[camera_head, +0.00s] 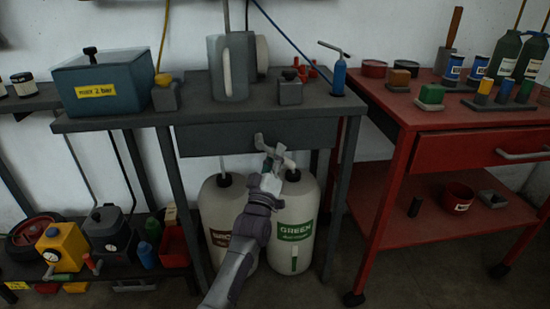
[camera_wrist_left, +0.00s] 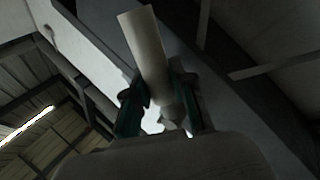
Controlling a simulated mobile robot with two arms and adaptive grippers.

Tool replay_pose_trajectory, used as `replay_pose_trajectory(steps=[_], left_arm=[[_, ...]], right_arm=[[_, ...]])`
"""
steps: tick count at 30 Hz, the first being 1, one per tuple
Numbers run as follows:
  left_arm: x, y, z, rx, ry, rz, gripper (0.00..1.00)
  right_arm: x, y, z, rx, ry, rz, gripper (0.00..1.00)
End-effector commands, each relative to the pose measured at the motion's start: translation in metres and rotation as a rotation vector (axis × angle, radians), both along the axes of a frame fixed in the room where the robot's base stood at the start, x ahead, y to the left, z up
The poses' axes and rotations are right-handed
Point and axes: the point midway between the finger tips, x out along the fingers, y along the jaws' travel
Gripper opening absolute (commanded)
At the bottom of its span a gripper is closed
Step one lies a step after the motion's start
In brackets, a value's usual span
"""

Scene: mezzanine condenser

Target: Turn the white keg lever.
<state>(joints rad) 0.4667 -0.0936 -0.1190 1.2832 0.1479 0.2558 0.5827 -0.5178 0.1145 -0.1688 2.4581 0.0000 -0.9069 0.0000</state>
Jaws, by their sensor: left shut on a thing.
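Two off-white kegs stand on the floor under the grey workbench. The left keg (camera_head: 213,205) is partly hidden by my left arm; the right keg (camera_head: 300,205) has a green label reading GREEN. A pale lever (camera_head: 279,154) shows above the kegs, in front of the bench drawer. My left gripper (camera_head: 271,168) reaches up to it and is shut on it. In the left wrist view, the pale round bar (camera_wrist_left: 148,48) of the lever stands tilted between the two dark green fingers (camera_wrist_left: 160,112). The lever's base is not clear to see. My right gripper is not in view.
The grey bench (camera_head: 200,118) and its drawer (camera_head: 215,138) are close above and behind the gripper. Bench legs flank the kegs. A red cart (camera_head: 400,200) stands at right; a low shelf with a yellow box (camera_head: 62,245) stands at left.

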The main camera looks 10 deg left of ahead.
Motion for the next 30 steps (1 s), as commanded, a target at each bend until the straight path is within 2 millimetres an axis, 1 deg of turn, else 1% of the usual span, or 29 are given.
replay_pose_trajectory(steps=[11,12,14,15,17,26,29,30], left_arm=[[0.000,-0.001,-0.001,-0.007,0.002,-0.002,0.00],[0.000,-0.001,-0.001,-0.007,0.002,-0.002,0.26],[0.000,-0.001,-0.001,-0.006,0.002,-0.001,0.35],[0.000,-0.001,-0.001,-0.006,0.002,-0.001,0.42],[0.000,-0.001,-0.001,-0.006,0.001,-0.001,0.51],[-0.001,0.000,-0.001,-0.005,0.000,0.000,0.51],[-0.007,0.000,-0.005,-0.004,0.001,0.000,0.51],[-0.012,0.001,-0.007,-0.004,0.001,0.000,0.51]], right_arm=[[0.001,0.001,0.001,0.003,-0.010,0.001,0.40],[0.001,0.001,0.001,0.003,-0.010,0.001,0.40],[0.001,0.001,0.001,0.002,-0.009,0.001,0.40],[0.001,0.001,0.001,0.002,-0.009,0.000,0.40],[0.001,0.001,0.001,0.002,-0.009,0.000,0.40],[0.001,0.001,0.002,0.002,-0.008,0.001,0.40],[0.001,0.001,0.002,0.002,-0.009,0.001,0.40],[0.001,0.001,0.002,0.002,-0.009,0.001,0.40]])
